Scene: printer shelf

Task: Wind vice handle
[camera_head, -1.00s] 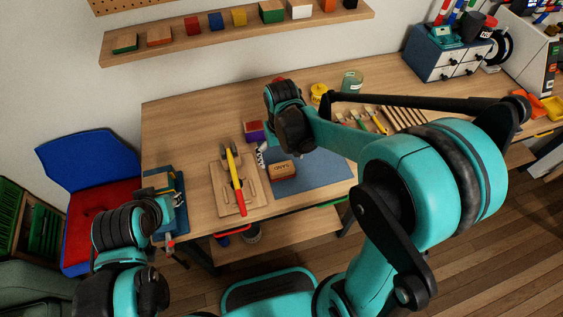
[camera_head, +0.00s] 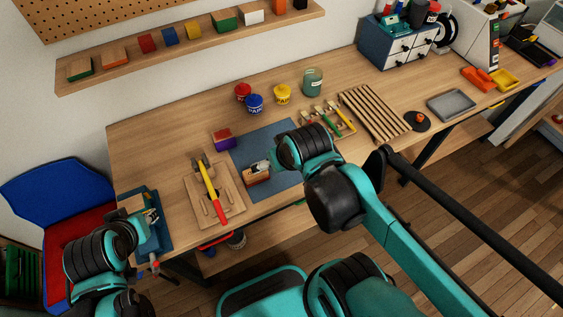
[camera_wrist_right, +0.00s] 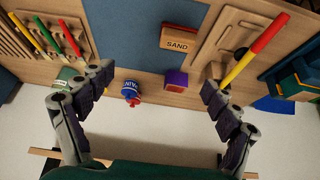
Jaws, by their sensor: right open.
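The blue vice (camera_head: 157,240) is at the left front end of the wooden bench, with a wood piece (camera_head: 132,203) at its top. A thin handle with a reddish end (camera_head: 154,264) shows low on its front. My left gripper (camera_head: 140,232) is right beside the vice; its fingers are mostly hidden by my wrist, so I cannot tell whether it touches the handle. The vice also shows at the right edge of the right wrist view (camera_wrist_right: 298,82). My right gripper (camera_wrist_right: 155,90) is open and empty. In the head view it is over the blue mat near the sanding block (camera_head: 256,177).
A wooden board (camera_head: 232,208) with a yellow-red tool (camera_head: 210,190) lies right of the vice. The blue mat (camera_head: 285,185), a purple-red block (camera_head: 223,139), paint jars (camera_head: 255,103) and a slatted rack (camera_head: 374,113) share the bench. A blue-red chair (camera_head: 55,195) stands left.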

